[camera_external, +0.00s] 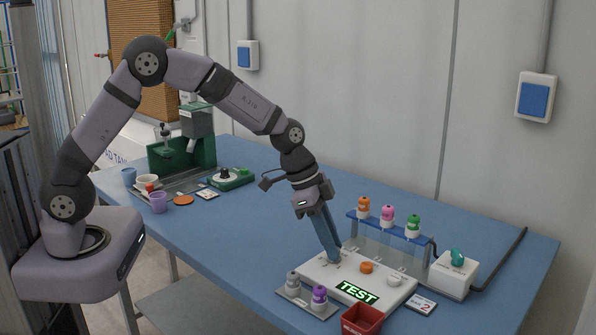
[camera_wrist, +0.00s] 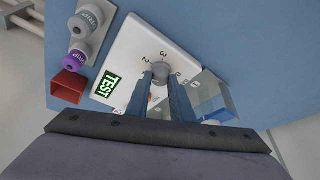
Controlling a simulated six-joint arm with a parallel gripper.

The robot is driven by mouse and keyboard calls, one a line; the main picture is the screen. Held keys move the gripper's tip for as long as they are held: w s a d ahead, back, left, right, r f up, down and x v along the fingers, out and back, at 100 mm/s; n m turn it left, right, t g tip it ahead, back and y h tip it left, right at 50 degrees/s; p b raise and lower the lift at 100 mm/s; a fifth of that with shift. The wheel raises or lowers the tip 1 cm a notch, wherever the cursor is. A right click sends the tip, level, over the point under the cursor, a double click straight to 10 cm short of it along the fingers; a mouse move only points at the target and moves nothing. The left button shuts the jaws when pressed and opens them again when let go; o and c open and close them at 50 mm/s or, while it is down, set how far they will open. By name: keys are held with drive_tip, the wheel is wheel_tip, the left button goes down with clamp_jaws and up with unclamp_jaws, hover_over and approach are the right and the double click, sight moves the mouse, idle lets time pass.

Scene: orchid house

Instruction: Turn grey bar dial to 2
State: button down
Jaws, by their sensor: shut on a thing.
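A white control panel (camera_external: 310,267) with a green TEST display (camera_external: 356,292) lies on the blue table. The grey bar dial (camera_wrist: 159,69) sits on the panel, with numerals including 2 and 3 around it in the wrist view. My gripper (camera_external: 335,258) points down at the panel's far left part, and its fingers (camera_wrist: 159,80) are shut on the dial from both sides. The fingers hide most of the dial in the external view. Which numeral the dial points to cannot be told. A card with a 2 (camera_external: 421,304) lies at the panel's right.
An orange knob (camera_external: 367,267) and a white knob (camera_external: 394,280) are on the panel. Grey and purple-capped bottles (camera_external: 319,297) stand in front, beside a red bin (camera_external: 362,320). A rack (camera_external: 376,218) with capped tubes and a white box (camera_external: 453,275) stand behind.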

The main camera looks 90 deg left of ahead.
drive_tip(key=shift+a+m+g+h+b, duration=0.15)
drive_tip(key=shift+m+h+b, duration=0.2)
drive_tip(key=shift+m+b, duration=0.55)
drive_tip(key=shift+m+g+h+b, duration=0.15)
drive_tip(key=shift+m+h+b, duration=0.2)
drive_tip(key=shift+m+b, duration=0.55)
drive_tip(key=shift+m, duration=0.4)
drive_tip(key=c, duration=1.6)
unclamp_jaws()
drive_tip(key=shift+o, duration=0.2)
drive_tip(key=v, duration=0.7)
drive_tip(key=shift+r, duration=0.25)
